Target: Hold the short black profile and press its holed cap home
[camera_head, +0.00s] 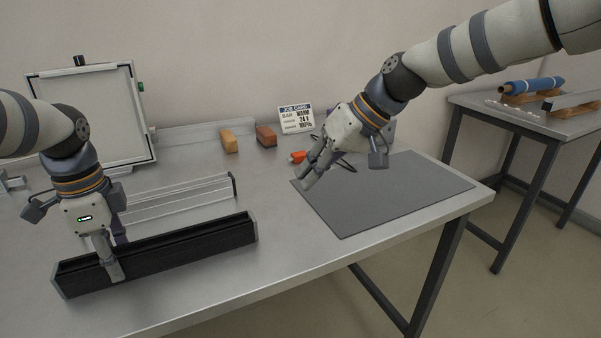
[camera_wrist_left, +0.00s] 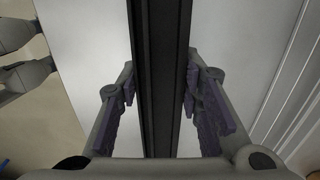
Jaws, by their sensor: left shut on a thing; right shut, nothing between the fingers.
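The short black profile (camera_head: 185,248) lies along the front left of the bench, its open channel facing up. My left gripper (camera_head: 113,268) comes down over it near its left end and is shut on it. In the left wrist view the profile (camera_wrist_left: 160,80) runs straight between the two fingers (camera_wrist_left: 160,105). A thin grey end piece (camera_head: 255,228) shows at the profile's right end, seemingly flush; whether it has holes is too small to tell. The left end (camera_head: 58,283) also looks closed. My right gripper (camera_head: 309,178) is shut and empty, above the grey mat's left edge.
A silver profile (camera_head: 180,200) lies behind the black one. A framed panel (camera_head: 90,115) stands at the back left. Two blocks (camera_head: 229,141) (camera_head: 266,136), a job card (camera_head: 297,119) and an orange-ended tool (camera_head: 297,157) lie farther back. The grey mat (camera_head: 400,190) is clear.

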